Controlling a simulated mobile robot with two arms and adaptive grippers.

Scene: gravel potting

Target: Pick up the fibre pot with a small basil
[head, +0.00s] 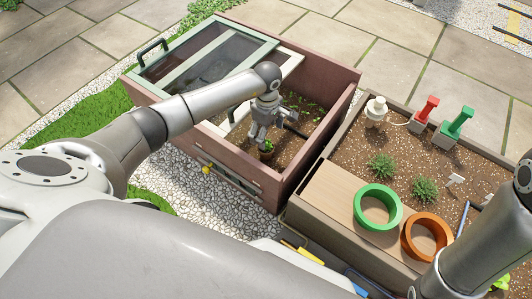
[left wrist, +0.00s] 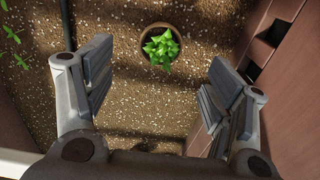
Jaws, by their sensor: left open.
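The fibre pot with a small basil stands on the soil inside the reddish-brown cold frame. In the left wrist view the bright green basil (left wrist: 162,47) fills most of the round brown pot rim (left wrist: 148,33). In the head view the pot (head: 266,153) shows just below my left gripper (head: 262,140). In the left wrist view my left gripper (left wrist: 155,85) is open and empty, its fingers spread wide. The pot lies beyond the fingertips, roughly centred between them, and is not touched. My right gripper is not in view; only part of my right arm shows at the right.
The frame's walls (head: 318,150) stand close around the left gripper. A framed glass lid (head: 205,60) lies over its far left part. Small seedlings (head: 305,103) grow in its soil. A raised bed at right holds a green ring (head: 358,207) and an orange ring (head: 407,246).

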